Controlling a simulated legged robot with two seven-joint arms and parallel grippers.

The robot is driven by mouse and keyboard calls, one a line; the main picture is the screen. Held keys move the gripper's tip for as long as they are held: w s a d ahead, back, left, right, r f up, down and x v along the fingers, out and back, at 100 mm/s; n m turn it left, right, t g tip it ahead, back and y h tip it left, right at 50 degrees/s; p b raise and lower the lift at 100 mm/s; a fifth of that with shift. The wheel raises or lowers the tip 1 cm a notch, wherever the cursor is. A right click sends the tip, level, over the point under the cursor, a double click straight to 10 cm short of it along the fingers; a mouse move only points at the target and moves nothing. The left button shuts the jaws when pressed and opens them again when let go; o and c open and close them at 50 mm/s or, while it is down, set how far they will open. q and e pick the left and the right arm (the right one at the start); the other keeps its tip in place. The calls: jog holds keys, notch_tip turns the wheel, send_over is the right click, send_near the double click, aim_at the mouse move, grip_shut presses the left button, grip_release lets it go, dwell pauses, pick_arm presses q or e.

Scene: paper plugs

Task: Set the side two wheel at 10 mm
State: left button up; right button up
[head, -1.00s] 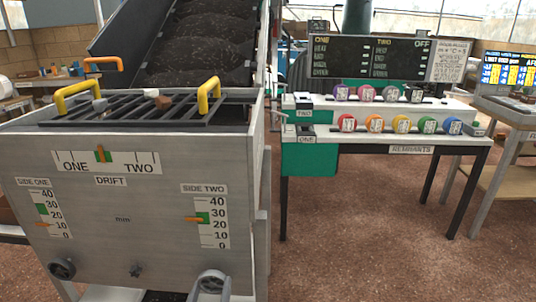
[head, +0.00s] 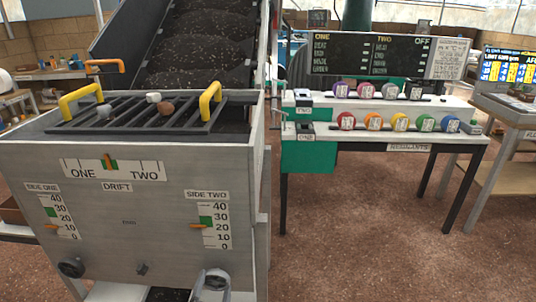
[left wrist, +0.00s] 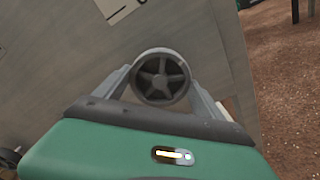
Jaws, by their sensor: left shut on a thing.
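The side two wheel (left wrist: 161,77) is a dark spoked handwheel low on the grey hopper front. My left gripper (head: 210,281) is shut on its rim, one finger at each side in the left wrist view. In the head view the gripper mostly covers the wheel. The side two scale (head: 217,227) runs from 0 to 40, with a green band around 20 to 30. Its orange pointer (head: 197,226) stands at about 20. My right gripper is not in view.
The side one wheel (head: 71,267) and side one scale (head: 61,216) are on the left of the front; that pointer reads about 10. A drift gauge (head: 112,169) sits above. The remnants bench (head: 363,149) stands at the right, with bare floor before it.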

aim_at(215, 283)
pick_arm(q)
jog(key=m+p, duration=0.1)
jog(key=m, duration=0.3)
jog(key=shift+r+p, duration=0.1)
jog(key=shift+p, duration=0.3)
jog(key=shift+f+m, duration=0.2)
jog(key=shift+m, duration=0.2)
jog(key=o, duration=1.4)
jog(key=shift+s+r+p, duration=0.1)
jog(key=shift+s+p, duration=0.5)
jog(key=shift+s, duration=1.45)
